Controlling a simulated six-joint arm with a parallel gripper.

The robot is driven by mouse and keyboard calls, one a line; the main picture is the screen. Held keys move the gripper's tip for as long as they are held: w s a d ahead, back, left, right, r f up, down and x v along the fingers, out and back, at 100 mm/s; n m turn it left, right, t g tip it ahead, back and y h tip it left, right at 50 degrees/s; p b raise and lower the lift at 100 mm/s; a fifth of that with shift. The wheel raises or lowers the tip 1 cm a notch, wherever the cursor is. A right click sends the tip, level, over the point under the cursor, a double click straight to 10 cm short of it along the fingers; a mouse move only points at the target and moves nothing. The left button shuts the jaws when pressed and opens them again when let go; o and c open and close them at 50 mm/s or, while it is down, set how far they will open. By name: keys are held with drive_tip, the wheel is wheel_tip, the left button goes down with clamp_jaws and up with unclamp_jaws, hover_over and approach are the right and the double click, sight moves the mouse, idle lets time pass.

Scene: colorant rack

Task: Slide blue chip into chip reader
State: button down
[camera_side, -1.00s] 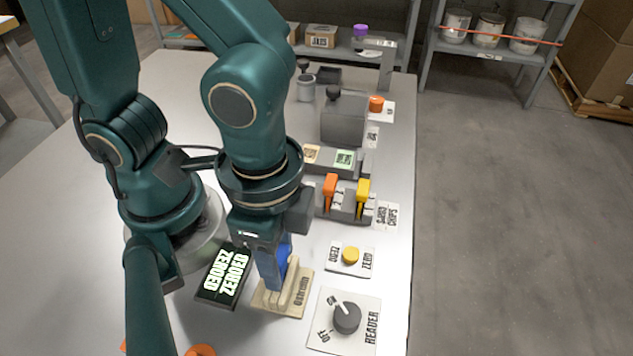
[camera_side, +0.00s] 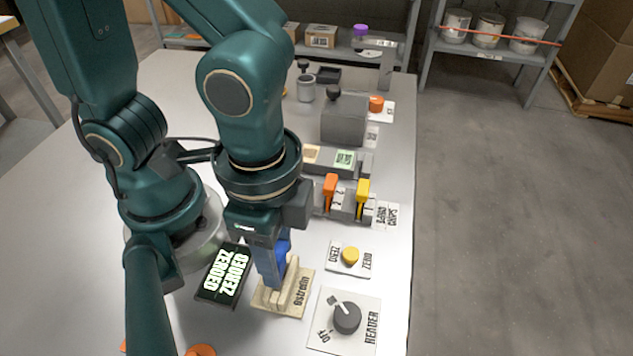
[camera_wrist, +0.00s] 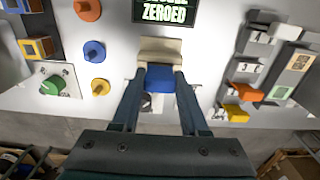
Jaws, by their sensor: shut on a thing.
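My gripper (camera_side: 272,280) is shut on the blue chip (camera_side: 283,245), right at the beige chip reader (camera_side: 296,297). The reader is a flat plate with a raised block and printed lettering. In the wrist view the blue chip (camera_wrist: 160,79) sits between my two fingers (camera_wrist: 160,73), up against the beige block of the reader (camera_wrist: 160,47). My fingers hide the chip's lower end in the side view, so I cannot tell how far it is in the slot. The reader knob (camera_side: 346,318) on its white plate has its pointer toward the upper left.
A dark display (camera_side: 223,274) reading "ZEROED" lies left of the reader. A yellow zero button (camera_side: 350,256) stands to the right. Behind are an orange chip (camera_side: 330,188) and a yellow chip (camera_side: 362,192) in a grey rack. The table's right edge is close to the knob plate.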

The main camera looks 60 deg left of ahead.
drive_tip(key=shift+f, duration=1.4)
drive_tip(key=shift+r, duration=1.4)
drive_tip(key=shift+f, duration=1.5)
idle(0.4)
drive_tip(key=shift+r, duration=0.1)
drive_tip(key=shift+w+r, duration=0.1)
drive_tip(key=shift+r, duration=1.3)
drive_tip(key=shift+f, duration=1.5)
idle(0.3)
